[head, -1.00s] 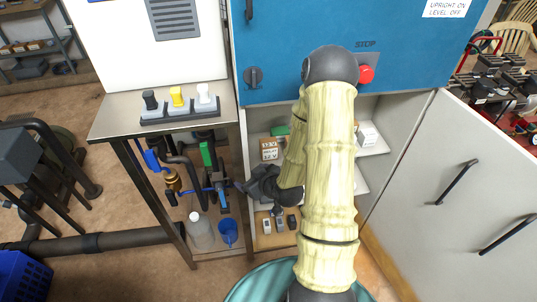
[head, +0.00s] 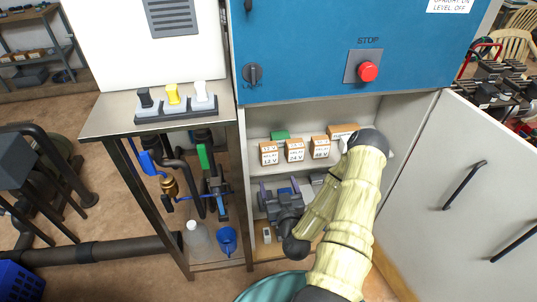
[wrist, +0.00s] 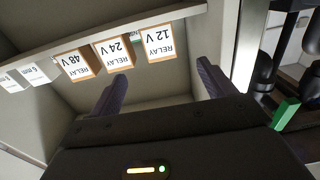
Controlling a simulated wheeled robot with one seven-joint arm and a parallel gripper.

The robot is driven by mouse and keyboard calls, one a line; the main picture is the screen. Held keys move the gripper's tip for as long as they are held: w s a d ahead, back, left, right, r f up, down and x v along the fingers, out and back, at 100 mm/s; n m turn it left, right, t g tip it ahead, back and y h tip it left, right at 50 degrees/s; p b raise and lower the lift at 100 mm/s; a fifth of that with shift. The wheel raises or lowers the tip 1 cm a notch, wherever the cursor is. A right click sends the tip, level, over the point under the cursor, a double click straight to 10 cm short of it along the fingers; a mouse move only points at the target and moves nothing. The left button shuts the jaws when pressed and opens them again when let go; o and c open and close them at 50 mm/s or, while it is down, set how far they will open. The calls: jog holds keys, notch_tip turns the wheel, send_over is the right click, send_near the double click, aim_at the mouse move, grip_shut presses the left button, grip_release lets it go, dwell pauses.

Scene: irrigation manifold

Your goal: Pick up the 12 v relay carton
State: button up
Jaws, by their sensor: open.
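The 12 V relay carton (head: 269,153) is a small brown box with a white label, standing at the left end of the upper shelf inside the open cabinet. In the wrist view the 12 V carton (wrist: 161,43) appears upside down, above and between the fingers. The 24 V carton (head: 295,150) and 48 V carton (head: 320,148) stand to the right of the 12 V carton.
A green item (head: 280,136) lies behind the cartons, and another brown carton (head: 343,131) stands at the back right. The shelf edge (wrist: 110,36) lies close to my fingers. The cabinet door (head: 460,190) is open at the right. Pipes with valves (head: 170,175) stand left of the cabinet.

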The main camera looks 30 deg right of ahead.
aim_at(270, 158)
jog(key=p+x, duration=0.1)
jog(key=x, duration=1.1)
jog(key=shift+r, duration=0.1)
jog(key=shift+r+p+x, duration=0.1)
jog(key=shift+p+x, duration=0.25)
jog(key=shift+x, duration=0.95)
jog(key=shift+r+p+x, duration=0.15)
jog(key=shift+p+x, duration=0.2)
jog(key=shift+x, duration=0.95)
jog(key=c, duration=1.1)
jog(key=shift+r, duration=0.1)
